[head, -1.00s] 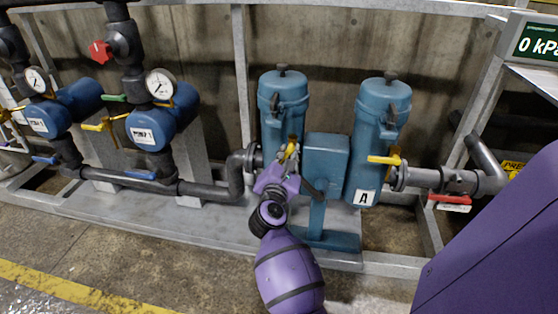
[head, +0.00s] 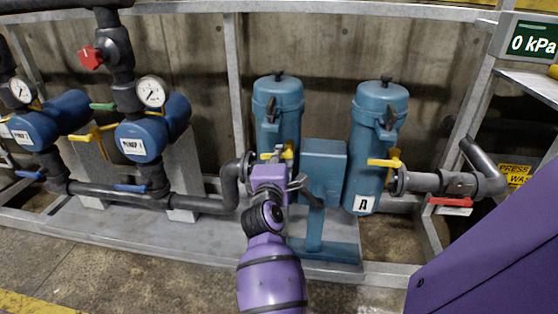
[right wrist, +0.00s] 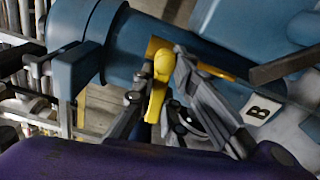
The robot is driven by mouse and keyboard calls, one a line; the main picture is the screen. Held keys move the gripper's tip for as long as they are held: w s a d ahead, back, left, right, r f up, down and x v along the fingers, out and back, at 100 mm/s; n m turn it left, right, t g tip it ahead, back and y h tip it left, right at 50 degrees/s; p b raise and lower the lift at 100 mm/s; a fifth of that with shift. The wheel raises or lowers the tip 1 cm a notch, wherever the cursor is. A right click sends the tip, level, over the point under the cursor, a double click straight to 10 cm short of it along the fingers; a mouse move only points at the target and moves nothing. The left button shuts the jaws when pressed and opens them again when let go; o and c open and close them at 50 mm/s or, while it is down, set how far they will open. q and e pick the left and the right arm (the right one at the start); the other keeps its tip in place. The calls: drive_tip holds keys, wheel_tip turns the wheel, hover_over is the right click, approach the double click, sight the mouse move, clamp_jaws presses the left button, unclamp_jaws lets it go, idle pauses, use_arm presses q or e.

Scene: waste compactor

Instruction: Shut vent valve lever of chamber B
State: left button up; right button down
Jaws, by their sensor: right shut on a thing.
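Chamber B is the left blue cylinder (head: 278,100). Its label B (right wrist: 260,108) shows in the right wrist view; in the head view my gripper hides that area. The yellow vent valve lever (head: 288,154) of chamber B sits low on the cylinder, and its handle points left in the head view, much like the lever on chamber A. My right gripper (head: 273,160) is at this lever. In the right wrist view the yellow lever (right wrist: 159,82) lies between the fingers (right wrist: 154,98), which are shut on it. My left gripper is not in view.
Chamber A (head: 378,130) stands to the right with its own yellow lever (head: 382,163). A blue box (head: 322,170) stands between the chambers. A red-handled valve (head: 450,201) is on the right pipe. Blue pumps with gauges (head: 152,92) stand left. The display (head: 531,43) reads 0 kPa.

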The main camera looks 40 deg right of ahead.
drive_tip(key=shift+r+m, duration=0.1)
drive_tip(key=shift+m, duration=0.7)
drive_tip(key=c, duration=1.7)
unclamp_jaws()
drive_tip(key=shift+r, duration=0.1)
drive_tip(key=shift+c, duration=0.2)
drive_tip(key=v, duration=0.7)
drive_tip(key=shift+s+a, duration=0.15)
drive_tip(key=shift+a, duration=0.1)
